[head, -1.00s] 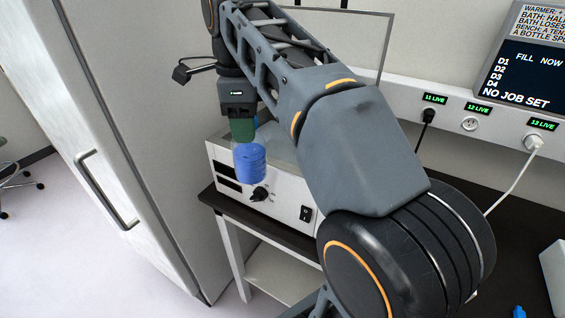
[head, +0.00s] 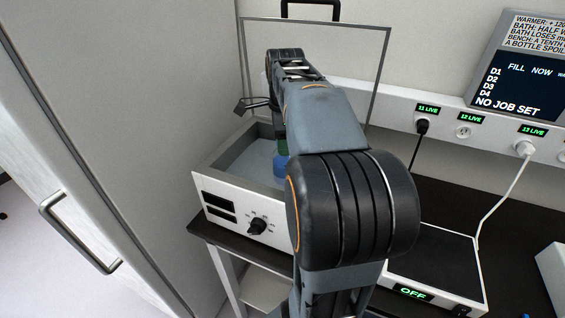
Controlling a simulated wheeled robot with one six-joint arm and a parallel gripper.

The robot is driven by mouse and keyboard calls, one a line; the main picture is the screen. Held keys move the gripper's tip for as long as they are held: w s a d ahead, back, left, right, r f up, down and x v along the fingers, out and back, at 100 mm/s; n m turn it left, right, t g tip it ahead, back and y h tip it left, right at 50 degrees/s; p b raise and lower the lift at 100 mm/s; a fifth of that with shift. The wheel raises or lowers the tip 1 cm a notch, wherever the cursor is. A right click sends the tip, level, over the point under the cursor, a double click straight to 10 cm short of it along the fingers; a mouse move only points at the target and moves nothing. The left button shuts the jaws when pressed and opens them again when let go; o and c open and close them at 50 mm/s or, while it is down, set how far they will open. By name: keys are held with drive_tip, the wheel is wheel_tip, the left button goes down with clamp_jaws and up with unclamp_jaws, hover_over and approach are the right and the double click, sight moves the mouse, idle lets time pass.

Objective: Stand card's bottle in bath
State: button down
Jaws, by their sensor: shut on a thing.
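The bath (head: 211,171) is a white-fronted box with a dark knob and an open grey basin, at the centre left of the head view. A bottle with blue contents (head: 281,165) shows over the basin, mostly hidden behind my arm. The bottle looks upright. I cannot tell whether its base touches the basin floor. No card shows clearly.
A raised clear lid with a grey frame (head: 386,62) stands behind the bath. A flat device marked OFF (head: 413,293) sits on the dark bench to the right. A screen (head: 520,75) reads NO JOB SET. A tall cabinet with a handle (head: 52,205) is close on the left.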

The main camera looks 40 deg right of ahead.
drive_tip(key=shift+f, duration=2.4)
drive_tip(key=shift+f, duration=0.2)
drive_tip(key=c, duration=0.6)
unclamp_jaws()
drive_tip(key=shift+r, duration=0.1)
wheel_tip(320, 180, up, 12)
drive_tip(key=shift+r+p, duration=0.1)
drive_tip(key=shift+p, duration=0.45)
